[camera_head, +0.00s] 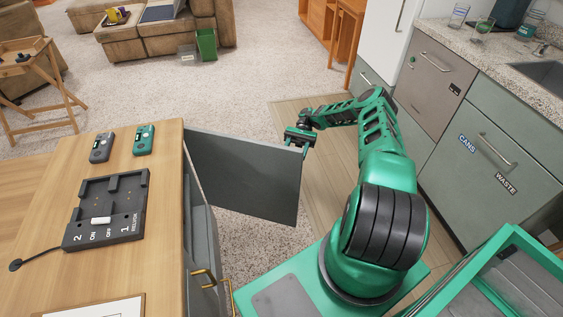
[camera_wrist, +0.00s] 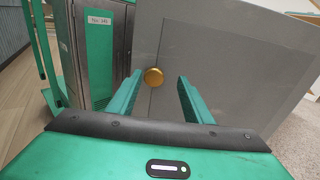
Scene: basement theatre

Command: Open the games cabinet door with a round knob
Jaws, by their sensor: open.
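The games cabinet (camera_head: 160,215) has a wooden top and stands at the left in the head view. Its grey door (camera_head: 240,175) stands swung out wide, sticking out to the right towards my arm. The door also fills much of the wrist view (camera_wrist: 225,65). A round brass knob (camera_wrist: 153,76) sits near the door's free edge; it is hidden in the head view. My gripper (camera_head: 300,138) is at the door's far side, by its free upper corner. In the wrist view my gripper (camera_wrist: 159,78) is open, with the knob appearing between its fingertips; I see no grip on it.
A grey battery dock (camera_head: 107,208) and two handheld devices lie on the cabinet top. A brass handle (camera_head: 205,277) shows on the cabinet's nearer front. Kitchen drawers (camera_head: 490,150) line the right. Open carpet (camera_head: 260,75) lies beyond the door.

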